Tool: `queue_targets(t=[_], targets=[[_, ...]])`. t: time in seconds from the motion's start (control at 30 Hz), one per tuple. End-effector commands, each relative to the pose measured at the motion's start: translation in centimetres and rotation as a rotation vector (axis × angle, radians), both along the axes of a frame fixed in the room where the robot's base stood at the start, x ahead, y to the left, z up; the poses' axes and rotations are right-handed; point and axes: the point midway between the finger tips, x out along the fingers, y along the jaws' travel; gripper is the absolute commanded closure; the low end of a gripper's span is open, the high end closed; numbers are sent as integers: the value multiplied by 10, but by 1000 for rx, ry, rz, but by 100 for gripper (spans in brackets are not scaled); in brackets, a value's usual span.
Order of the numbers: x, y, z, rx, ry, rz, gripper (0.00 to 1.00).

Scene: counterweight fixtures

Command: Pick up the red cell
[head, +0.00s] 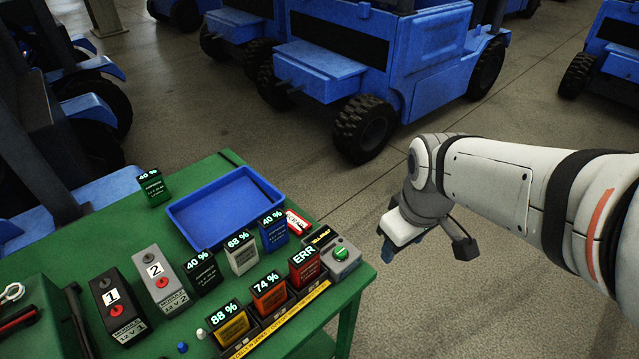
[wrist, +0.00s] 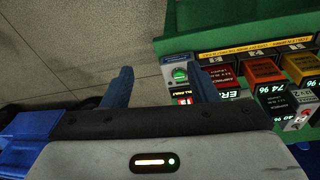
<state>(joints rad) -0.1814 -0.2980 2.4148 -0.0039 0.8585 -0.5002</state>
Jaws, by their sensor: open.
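The red cell (head: 304,268) stands upright in the right-hand bay of a dock at the table's front right, with a display reading ERR. In the wrist view the red cell (wrist: 222,76) is just right of the right fingertip, partly hidden by that finger and my gripper's body. My gripper (head: 398,236) is open and empty, out past the table's right edge and apart from the cell. In the wrist view its two blue fingers (wrist: 160,86) stand wide apart with floor and the edge of the button box between them.
The orange cell (head: 268,294) and yellow cell (head: 230,322) share the dock. A grey box with a green button (head: 341,253) adjoins the red cell's right. Blue (head: 272,232), white (head: 241,252) and black (head: 203,271) cells stand behind. A blue tray (head: 262,186) lies farther back.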

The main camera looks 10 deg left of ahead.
Motion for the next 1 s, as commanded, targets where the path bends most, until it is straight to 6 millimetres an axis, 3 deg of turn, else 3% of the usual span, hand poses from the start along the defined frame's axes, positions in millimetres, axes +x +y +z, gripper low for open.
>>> queue_targets(t=[0.03,0.2,0.43,0.63,1.0], targets=[[10,20,-6,-24,22,186,46],[31,86,-31,-95,62,821,46],[35,159,-66,-149,90,1486,46],[32,183,-81,-162,96,1718,46],[31,184,-120,-163,99,1745,46]])
